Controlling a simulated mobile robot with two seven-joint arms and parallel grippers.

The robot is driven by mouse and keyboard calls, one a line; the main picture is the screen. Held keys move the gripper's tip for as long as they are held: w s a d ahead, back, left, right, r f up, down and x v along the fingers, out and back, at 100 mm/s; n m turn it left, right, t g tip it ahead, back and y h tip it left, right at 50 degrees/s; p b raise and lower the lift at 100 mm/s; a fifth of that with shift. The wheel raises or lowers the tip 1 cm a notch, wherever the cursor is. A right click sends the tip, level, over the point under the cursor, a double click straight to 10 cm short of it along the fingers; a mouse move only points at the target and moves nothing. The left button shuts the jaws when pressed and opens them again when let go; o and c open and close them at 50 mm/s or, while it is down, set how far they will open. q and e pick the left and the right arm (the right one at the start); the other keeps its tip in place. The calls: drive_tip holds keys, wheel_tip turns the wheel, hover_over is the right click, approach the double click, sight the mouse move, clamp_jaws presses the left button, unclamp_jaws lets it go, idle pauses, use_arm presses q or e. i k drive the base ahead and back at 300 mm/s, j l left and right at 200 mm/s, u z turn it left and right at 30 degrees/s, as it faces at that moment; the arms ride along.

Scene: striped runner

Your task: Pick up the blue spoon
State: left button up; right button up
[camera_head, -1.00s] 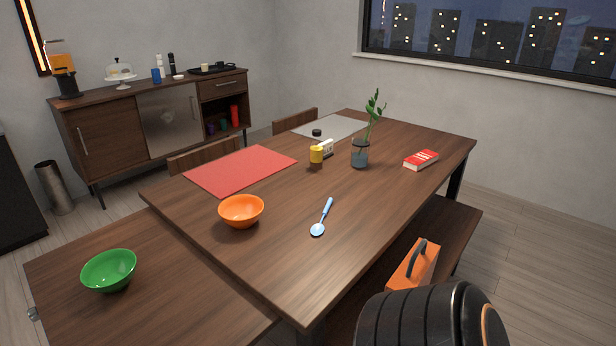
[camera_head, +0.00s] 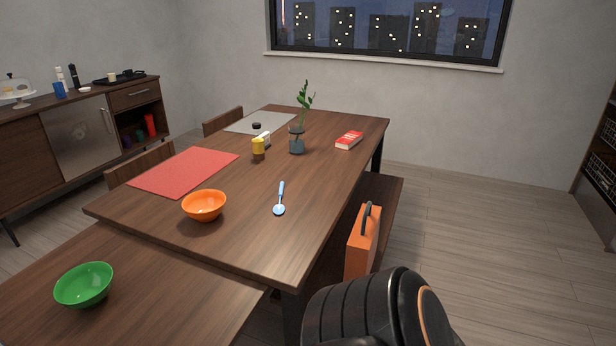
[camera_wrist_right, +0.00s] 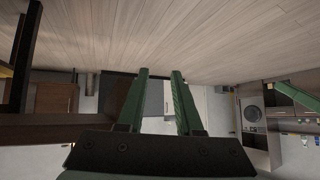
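The blue spoon (camera_head: 280,199) lies on the dark wooden table (camera_head: 240,240), to the right of the orange bowl (camera_head: 204,205). Its bowl end points toward me and its handle points away. In the head view only part of my own arm shows at the bottom, and neither gripper is visible there. In the right wrist view my right gripper (camera_wrist_right: 157,88) shows two green fingers standing apart with nothing between them. It is away from the spoon, which is not in that view.
A green bowl (camera_head: 84,285) sits on the nearer wooden surface at lower left. A red placemat (camera_head: 185,171), yellow cup (camera_head: 258,146), plant vase (camera_head: 297,142) and red book (camera_head: 349,140) are farther back. Floor is clear at right.

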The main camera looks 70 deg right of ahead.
sight(278, 209)
drive_tip(key=z, duration=2.2)
drive_tip(key=l+u, duration=0.25)
drive_tip(key=u, duration=0.25)
drive_tip(key=l+u, duration=0.3)
drive_tip(key=u, duration=0.2)
drive_tip(key=k+l+u, duration=0.15)
drive_tip(key=l, duration=0.25)
drive_tip(key=k+l+u, duration=0.15)
drive_tip(key=l, duration=0.25)
drive_tip(key=k, duration=0.1)
